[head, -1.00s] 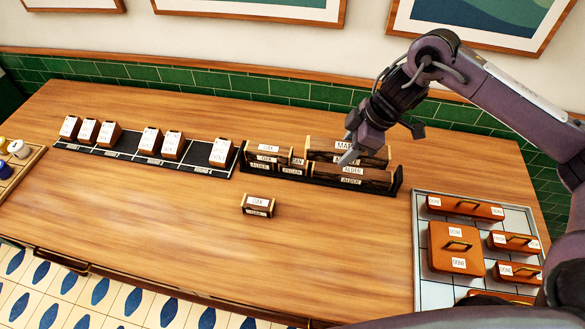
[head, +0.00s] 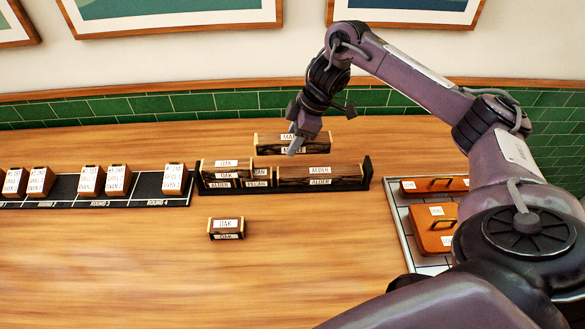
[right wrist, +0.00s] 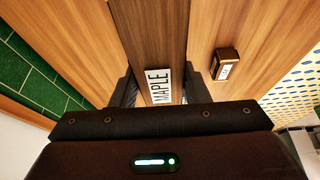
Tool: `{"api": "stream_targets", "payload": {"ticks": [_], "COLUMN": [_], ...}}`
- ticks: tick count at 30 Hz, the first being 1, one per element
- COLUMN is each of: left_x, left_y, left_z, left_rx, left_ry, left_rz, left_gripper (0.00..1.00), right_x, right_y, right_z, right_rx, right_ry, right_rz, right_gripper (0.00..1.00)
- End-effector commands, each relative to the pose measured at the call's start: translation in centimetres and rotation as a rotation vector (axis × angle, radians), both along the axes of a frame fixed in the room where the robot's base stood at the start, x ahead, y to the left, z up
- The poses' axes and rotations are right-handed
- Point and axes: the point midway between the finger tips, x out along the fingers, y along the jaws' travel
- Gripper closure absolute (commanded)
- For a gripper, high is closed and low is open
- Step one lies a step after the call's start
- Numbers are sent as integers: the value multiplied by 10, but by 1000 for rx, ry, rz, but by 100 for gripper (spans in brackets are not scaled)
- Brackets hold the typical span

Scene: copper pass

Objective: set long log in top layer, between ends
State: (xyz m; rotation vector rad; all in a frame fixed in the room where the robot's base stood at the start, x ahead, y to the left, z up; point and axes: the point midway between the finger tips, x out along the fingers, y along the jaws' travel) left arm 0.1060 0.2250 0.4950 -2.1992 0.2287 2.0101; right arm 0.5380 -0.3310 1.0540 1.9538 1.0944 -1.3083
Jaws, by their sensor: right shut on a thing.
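My right gripper (head: 297,138) is shut on the long log labelled maple (head: 315,144), which shows above and behind the black rack (head: 367,173) in the head view. A gap of table shows between it and the logs below. The maple log also runs up the middle of the right wrist view (right wrist: 150,35), its label near the jaws. My left gripper is not in view.
A short oak block (head: 226,230) lies on the table in front of the rack. A black strip with cards (head: 148,187) is at the left. A tray with orange lidded pieces (head: 405,215) is at the right. The front middle table is clear.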

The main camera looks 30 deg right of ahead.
Motion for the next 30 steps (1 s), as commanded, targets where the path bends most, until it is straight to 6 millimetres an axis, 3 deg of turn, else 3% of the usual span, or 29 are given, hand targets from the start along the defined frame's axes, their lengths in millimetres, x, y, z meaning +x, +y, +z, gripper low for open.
{"api": "stream_targets", "payload": {"ticks": [3, 11, 18, 30], "left_x": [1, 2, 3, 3], "left_y": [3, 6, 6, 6], "left_z": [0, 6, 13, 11], "left_rx": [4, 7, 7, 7], "left_ry": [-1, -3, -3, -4], "left_rz": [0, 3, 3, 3], "left_gripper": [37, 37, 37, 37], "right_x": [-1, 0, 0, 0], "right_y": [1, 0, 0, 0], "right_z": [-25, -49, -81, -88], "right_rx": [2, 0, 0, -1], "right_ry": [3, 1, 0, -3], "right_rz": [0, 0, 0, 1], "right_gripper": [87, 87, 87, 87]}}
